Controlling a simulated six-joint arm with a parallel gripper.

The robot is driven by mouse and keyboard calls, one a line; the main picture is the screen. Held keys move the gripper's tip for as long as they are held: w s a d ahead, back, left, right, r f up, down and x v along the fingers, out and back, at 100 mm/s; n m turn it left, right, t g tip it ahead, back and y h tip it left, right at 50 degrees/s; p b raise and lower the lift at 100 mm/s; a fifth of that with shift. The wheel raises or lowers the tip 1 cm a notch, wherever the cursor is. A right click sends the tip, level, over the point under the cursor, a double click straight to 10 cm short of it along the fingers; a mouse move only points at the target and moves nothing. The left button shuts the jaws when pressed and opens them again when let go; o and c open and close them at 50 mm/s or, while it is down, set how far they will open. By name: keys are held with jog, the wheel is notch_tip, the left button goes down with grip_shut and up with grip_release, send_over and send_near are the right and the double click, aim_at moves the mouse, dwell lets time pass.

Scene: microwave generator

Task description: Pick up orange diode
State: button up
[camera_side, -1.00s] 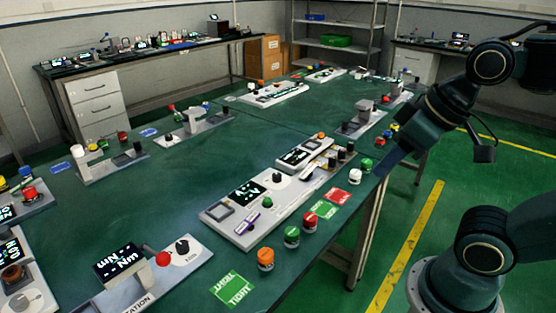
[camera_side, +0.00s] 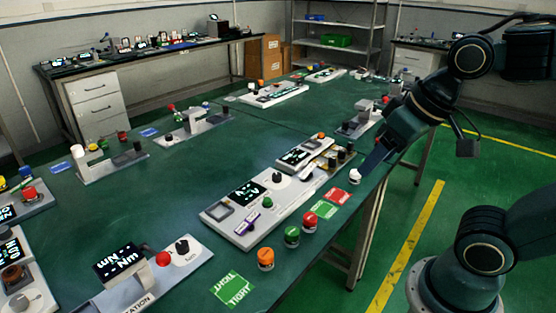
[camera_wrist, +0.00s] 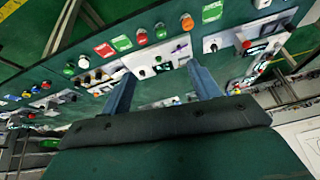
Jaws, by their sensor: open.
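The orange diode (camera_side: 265,259) stands near the front edge of the green table, first in a row of small coloured diodes. It also shows in the wrist view (camera_wrist: 187,22) near the top. The green diode (camera_side: 291,237) and red diode (camera_side: 309,223) stand behind it in the side view. My gripper (camera_side: 366,172) is over the table's right edge near the white diode (camera_side: 355,176), well apart from the orange diode. In the wrist view the two fingers (camera_wrist: 160,75) are spread with nothing held between them.
A grey panel with screen and purple switch (camera_side: 235,218) lies left of the diode row. A green card (camera_side: 232,289) lies left of the orange diode, and red and green cards (camera_side: 336,195) lie farther back. The table's middle is clear.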

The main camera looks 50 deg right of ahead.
jog(key=w+a+f+m+g, duration=0.1)
jog(key=w+a+f+m, duration=0.1)
jog(key=w+m, duration=0.25)
jog(key=w+a+f+m+g, duration=0.2)
jog(key=w+m, duration=0.2)
jog(key=w, duration=0.2)
jog(key=m+g, duration=0.2)
jog(key=m, duration=0.8)
send_over(266, 253)
notch_tip(266, 253, down, 13)
jog(key=shift+w+f, duration=0.15)
jog(key=shift+w, duration=0.1)
jog(key=shift+f, duration=0.1)
jog(key=shift+f, duration=4.15)
jog(key=shift+f, duration=0.15)
jog(key=f, duration=0.3)
jog(key=shift+s+f, duration=0.15)
jog(key=shift+s, duration=0.1)
jog(key=shift+f, duration=0.8)
